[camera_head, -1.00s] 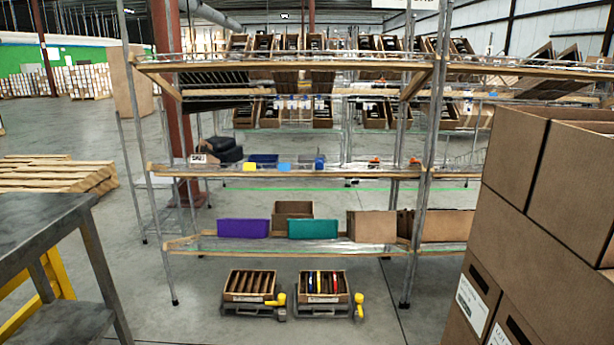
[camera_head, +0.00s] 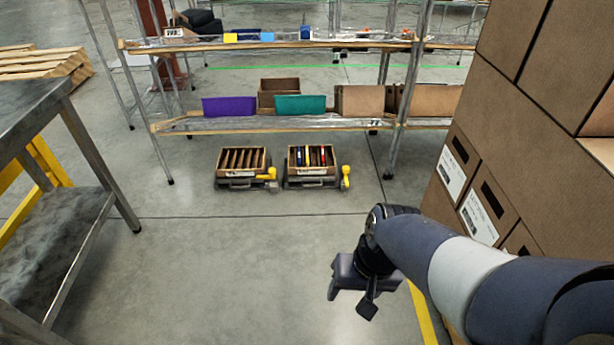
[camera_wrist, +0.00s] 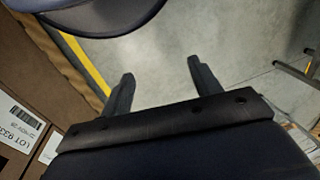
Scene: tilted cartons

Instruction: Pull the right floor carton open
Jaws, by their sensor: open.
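The right floor carton (camera_head: 312,171) is a brown box with dividers and coloured items inside. It sits on a low grey base with a yellow knob (camera_head: 345,172) at its right, on the floor in front of the shelf. A similar left floor carton (camera_head: 241,174) stands beside it with its own yellow knob (camera_head: 271,173). My gripper (camera_head: 350,301) is in the lower right of the head view, well short of the cartons and apart from them. In the wrist view my gripper (camera_wrist: 160,70) has its two fingers spread, with only floor between them.
A shelf rack (camera_head: 290,124) with purple and teal bins stands behind the cartons. Stacked brown boxes (camera_head: 540,200) rise close on the right, near my arm. A grey metal table (camera_head: 35,120) is on the left. The middle floor is clear.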

